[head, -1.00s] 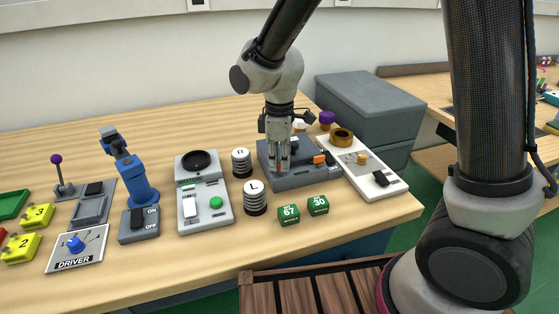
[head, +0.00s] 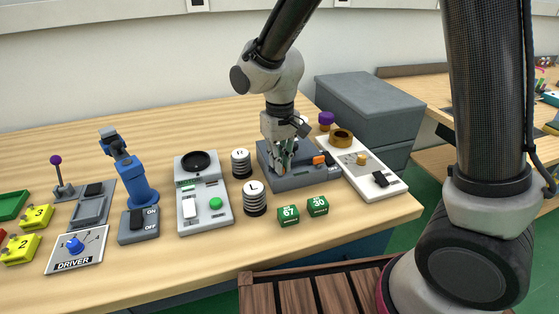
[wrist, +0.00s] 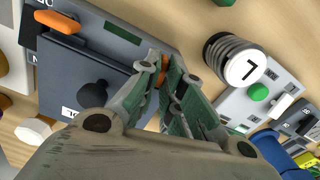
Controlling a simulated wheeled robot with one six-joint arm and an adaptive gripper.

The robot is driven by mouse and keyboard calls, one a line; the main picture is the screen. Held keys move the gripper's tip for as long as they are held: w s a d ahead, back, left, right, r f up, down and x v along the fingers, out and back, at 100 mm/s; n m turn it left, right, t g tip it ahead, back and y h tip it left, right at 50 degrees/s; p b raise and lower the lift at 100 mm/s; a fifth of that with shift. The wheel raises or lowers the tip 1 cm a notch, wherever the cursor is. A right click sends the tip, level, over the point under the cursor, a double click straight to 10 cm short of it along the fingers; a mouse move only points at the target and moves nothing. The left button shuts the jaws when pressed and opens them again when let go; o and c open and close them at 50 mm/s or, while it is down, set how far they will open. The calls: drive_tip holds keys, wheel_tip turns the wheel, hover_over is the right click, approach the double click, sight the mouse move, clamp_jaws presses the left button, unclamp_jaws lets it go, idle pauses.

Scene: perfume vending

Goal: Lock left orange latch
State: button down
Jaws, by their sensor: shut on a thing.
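The grey box (head: 303,181) sits at the right part of the table, with two orange latches on its front edge. The left orange latch (wrist: 163,72) shows as a small orange piece between my gripper's fingers (wrist: 166,64) in the wrist view. My gripper (head: 280,171) points down at the box's left front corner and is shut on this latch, which the fingers mostly cover. The right orange latch (head: 320,160) is clear of the gripper; it also shows in the wrist view (wrist: 57,20). A dark plate with a black knob (wrist: 93,93) lies on the box.
Black-and-white cylinders marked R (head: 241,163) and L (head: 255,198) stand left of the box. Green number blocks (head: 289,215) lie in front. A white panel with a black switch (head: 381,180) is close on the right. A large grey case (head: 370,100) stands behind.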

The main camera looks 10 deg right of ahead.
drive_tip(key=shift+m, duration=1.1)
drive_tip(key=c, duration=1.8)
unclamp_jaws()
drive_tip(key=shift+c, duration=0.2)
wheel_tip(320, 180, up, 12)
